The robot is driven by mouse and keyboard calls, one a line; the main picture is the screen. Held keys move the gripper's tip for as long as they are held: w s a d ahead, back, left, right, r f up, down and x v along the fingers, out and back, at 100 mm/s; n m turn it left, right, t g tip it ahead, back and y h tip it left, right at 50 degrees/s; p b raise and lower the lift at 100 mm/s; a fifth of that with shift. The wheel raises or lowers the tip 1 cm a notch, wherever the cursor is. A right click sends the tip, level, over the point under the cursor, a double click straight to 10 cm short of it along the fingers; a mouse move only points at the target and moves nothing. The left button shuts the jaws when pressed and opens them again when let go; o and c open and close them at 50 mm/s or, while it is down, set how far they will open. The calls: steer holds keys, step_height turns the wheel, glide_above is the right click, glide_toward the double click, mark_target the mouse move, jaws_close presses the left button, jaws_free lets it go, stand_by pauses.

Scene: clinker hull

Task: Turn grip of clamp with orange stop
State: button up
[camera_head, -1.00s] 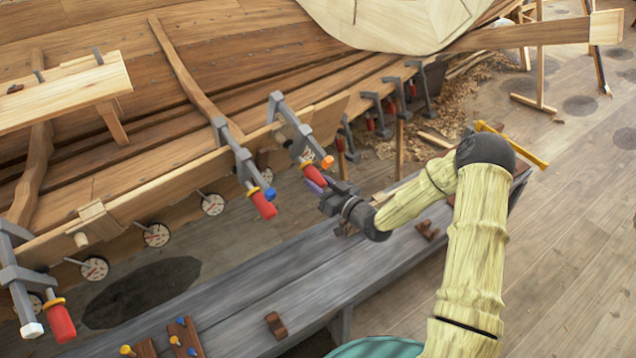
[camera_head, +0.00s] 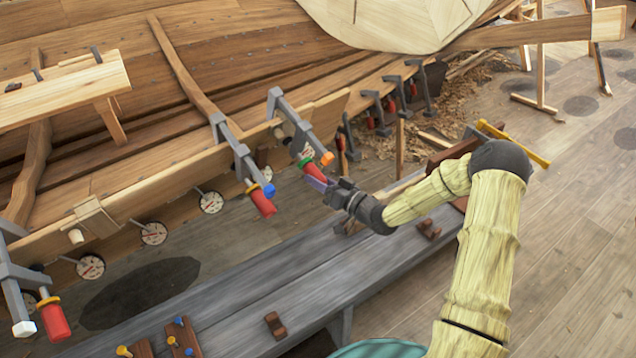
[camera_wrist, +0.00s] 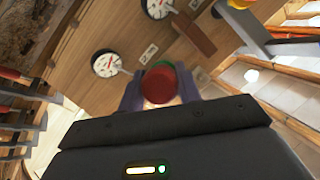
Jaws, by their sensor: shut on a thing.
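The clamp with the orange stop (camera_head: 327,159) is fixed on the plank edge of the hull, right of the blue-stop clamp. It has a grey bar and a red grip (camera_head: 315,171) with a green collar. My gripper (camera_head: 318,183) has its purple fingers at the red grip and is shut on it. In the wrist view the round red end of the grip (camera_wrist: 160,84) sits between both fingers, with the green collar behind. The fingers hide part of the grip's sides. The orange stop is not clearly visible in the wrist view.
A clamp with a blue stop (camera_head: 269,191) stands close on the left, and one with a white stop (camera_head: 25,329) at far left. Several dark clamps (camera_head: 378,112) hang farther right. Round dials (camera_head: 211,202) line the plank. A grey bench (camera_head: 270,275) runs below my arm.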

steer(key=shift+m+g+y, duration=0.3)
steer(key=shift+m+y, duration=0.1)
steer(key=shift+m, duration=0.1)
steer(key=o, duration=1)
steer(key=b+v, duration=0.1)
steer(key=v, duration=1.6)
steer(key=shift+d+b, duration=0.2)
steer(key=shift+b, duration=0.2)
steer(key=shift+s, duration=0.15)
